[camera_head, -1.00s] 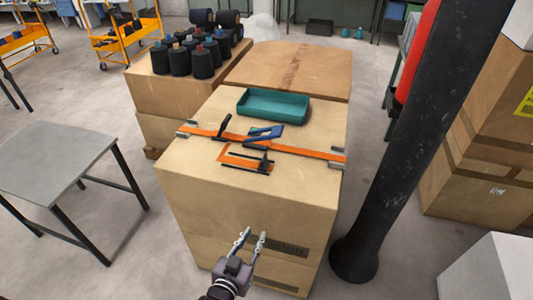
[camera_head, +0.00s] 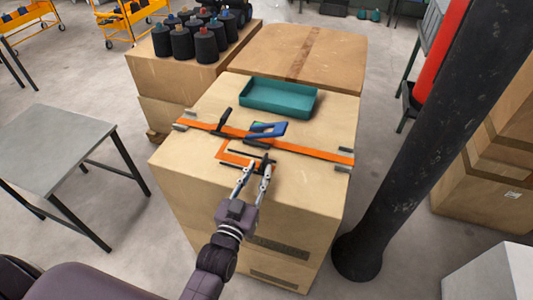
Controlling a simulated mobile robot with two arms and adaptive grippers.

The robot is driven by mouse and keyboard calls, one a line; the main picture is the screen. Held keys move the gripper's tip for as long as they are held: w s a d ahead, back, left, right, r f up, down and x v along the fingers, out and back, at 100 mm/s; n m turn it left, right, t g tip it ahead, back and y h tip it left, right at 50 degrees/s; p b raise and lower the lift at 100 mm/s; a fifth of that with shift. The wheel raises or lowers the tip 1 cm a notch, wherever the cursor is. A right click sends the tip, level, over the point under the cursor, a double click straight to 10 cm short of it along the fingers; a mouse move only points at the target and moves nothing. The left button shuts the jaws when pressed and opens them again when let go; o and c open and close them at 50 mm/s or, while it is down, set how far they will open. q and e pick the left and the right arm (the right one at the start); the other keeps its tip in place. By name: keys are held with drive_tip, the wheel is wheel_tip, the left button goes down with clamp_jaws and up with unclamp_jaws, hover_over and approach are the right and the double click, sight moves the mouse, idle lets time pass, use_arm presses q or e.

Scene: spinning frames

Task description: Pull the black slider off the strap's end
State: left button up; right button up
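An orange strap (camera_head: 310,152) runs across the top of the cardboard box, between grey clips at its ends. A black piece (camera_head: 223,120) stands on its left part. A blue tool (camera_head: 266,130) lies at its middle. In front is a smaller orange piece (camera_head: 228,156) with thin black bars and a small black block (camera_head: 264,160) at its right end. I cannot tell which black piece is the slider. My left gripper (camera_head: 256,168) is open, its fingertips at the near side of that block and partly covering it; contact is unclear. My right gripper is not in view.
A teal tray (camera_head: 278,87) stands behind the strap. Black spools (camera_head: 206,46) stand on a box at the back left. A grey table (camera_head: 60,150) is at left, and a thick dark column (camera_head: 410,150) rises to the right. The box top's front right is bare.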

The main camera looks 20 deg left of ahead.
sight(262, 164)
use_arm(q)
drive_tip(key=w, duration=0.5)
drive_tip(key=shift+d, duration=0.1)
drive_tip(key=shift+w, duration=0.35)
drive_tip(key=c, duration=0.5)
clamp_jaws()
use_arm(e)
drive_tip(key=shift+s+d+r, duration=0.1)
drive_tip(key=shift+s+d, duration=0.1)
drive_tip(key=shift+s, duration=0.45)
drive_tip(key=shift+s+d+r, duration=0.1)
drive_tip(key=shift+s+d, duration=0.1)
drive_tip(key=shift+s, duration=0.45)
